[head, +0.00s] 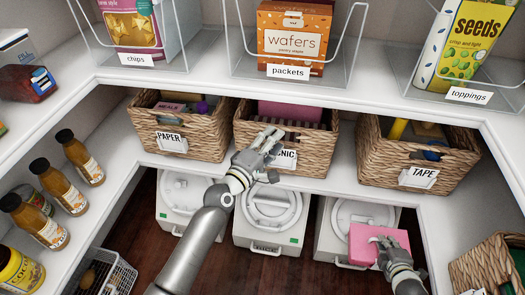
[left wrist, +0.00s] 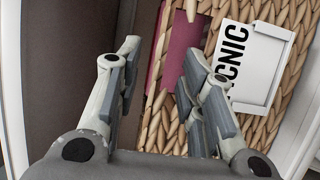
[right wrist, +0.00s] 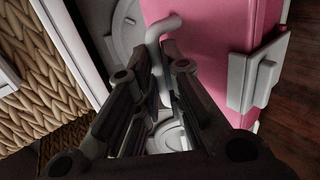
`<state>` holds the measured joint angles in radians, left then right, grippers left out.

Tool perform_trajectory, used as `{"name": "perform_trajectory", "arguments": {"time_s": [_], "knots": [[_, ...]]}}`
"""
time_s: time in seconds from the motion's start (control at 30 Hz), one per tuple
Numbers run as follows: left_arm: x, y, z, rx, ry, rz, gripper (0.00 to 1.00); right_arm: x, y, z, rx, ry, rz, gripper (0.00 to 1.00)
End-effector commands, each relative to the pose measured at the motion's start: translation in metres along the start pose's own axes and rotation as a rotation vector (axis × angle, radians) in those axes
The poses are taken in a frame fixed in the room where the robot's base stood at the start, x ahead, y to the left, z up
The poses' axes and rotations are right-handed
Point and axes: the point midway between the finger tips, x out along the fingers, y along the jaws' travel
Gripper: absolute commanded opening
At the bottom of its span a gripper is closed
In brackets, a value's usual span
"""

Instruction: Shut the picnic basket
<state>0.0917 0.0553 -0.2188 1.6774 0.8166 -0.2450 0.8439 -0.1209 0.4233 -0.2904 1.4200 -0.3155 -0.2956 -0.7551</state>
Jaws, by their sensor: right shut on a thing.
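The picnic basket (head: 310,142) is a wicker bin on the middle shelf. Its white label is partly hidden by my left gripper (head: 268,150) in the head view. Something pink (head: 288,110) shows inside the basket. In the left wrist view my left gripper (left wrist: 162,60) is open, with the wicker front and the label (left wrist: 250,65) close by; I cannot tell if it touches. My right gripper (head: 385,248) is low at the right, shut on the pale handle (right wrist: 158,45) of a pink box (head: 368,240). The box hangs in front of the right white container.
A paper basket (head: 205,130) stands left of the picnic basket and a tape basket (head: 415,165) right of it. White round-doored containers (head: 270,215) stand below. The upper shelf (head: 290,92) overhangs the baskets. Bottles (head: 80,155) line the left shelf.

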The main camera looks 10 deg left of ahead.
Motion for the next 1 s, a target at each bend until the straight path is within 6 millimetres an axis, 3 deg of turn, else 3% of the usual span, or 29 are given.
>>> {"name": "perform_trajectory", "arguments": {"time_s": [0.1,0.33,1.0], "knots": [[-0.023,-0.001,0.0,0.001,-0.001,-0.003,0.36,0.0,0.001,0.0,0.0,0.001,0.002,0.0],[-0.047,0.0,0.0,0.0,-0.001,-0.001,0.36,0.0,0.001,0.0,0.0,0.001,0.002,0.0],[-0.051,0.0,0.0,0.0,-0.001,0.0,0.36,0.0,0.001,0.0,0.0,0.001,0.002,0.0]]}}
